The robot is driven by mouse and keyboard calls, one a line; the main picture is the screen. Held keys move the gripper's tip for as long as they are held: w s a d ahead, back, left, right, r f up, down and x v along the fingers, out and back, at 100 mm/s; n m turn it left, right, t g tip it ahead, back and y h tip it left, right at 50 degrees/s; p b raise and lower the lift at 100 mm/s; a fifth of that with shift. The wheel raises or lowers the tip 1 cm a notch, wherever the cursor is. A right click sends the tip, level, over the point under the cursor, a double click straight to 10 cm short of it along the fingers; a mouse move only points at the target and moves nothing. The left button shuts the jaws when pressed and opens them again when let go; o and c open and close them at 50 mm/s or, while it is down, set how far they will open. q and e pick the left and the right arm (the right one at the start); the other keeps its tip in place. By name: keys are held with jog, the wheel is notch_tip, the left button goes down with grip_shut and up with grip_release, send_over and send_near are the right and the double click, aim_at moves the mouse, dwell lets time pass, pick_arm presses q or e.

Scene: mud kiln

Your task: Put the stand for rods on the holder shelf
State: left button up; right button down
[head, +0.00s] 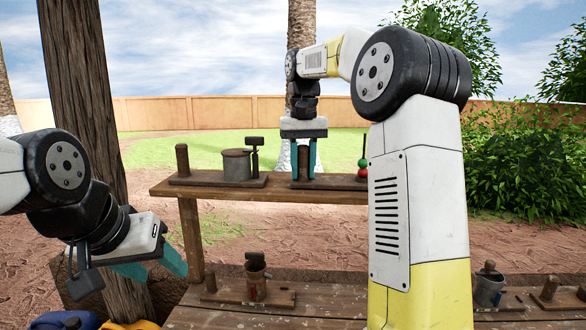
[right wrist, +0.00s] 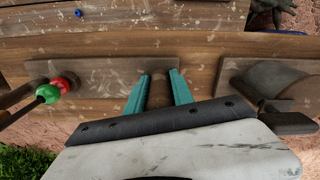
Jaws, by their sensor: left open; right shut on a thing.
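The stand for rods (head: 340,183) is a flat wooden board with an upright peg. It is at the raised holder shelf (head: 270,192), near its right visible part. Rods with a red and a green ball (head: 362,171) stand at its right end, partly hidden by my right arm. My right gripper (head: 304,175) points down and is shut on the peg; the right wrist view shows the peg (right wrist: 158,92) between the teal fingers. I cannot tell whether the board fully touches the shelf. My left gripper (head: 155,268) is open and empty, left of the shelf post.
Another wooden stand (head: 205,181) with a peg, a grey pot (head: 236,165) and a hammer-like tool is on the shelf's left. The lower table (head: 225,318) bears a stand with a cup (head: 256,283) and a grey mug (head: 489,288). A tree trunk (head: 85,100) rises behind my left arm.

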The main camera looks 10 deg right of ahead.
jog(key=c, duration=1.1)
grip_release()
jog(key=shift+f, duration=0.1)
notch_tip(320, 180, up, 12)
jog(key=shift+f, duration=0.25)
jog(key=shift+r, duration=0.4)
jog(key=shift+s, duration=0.1)
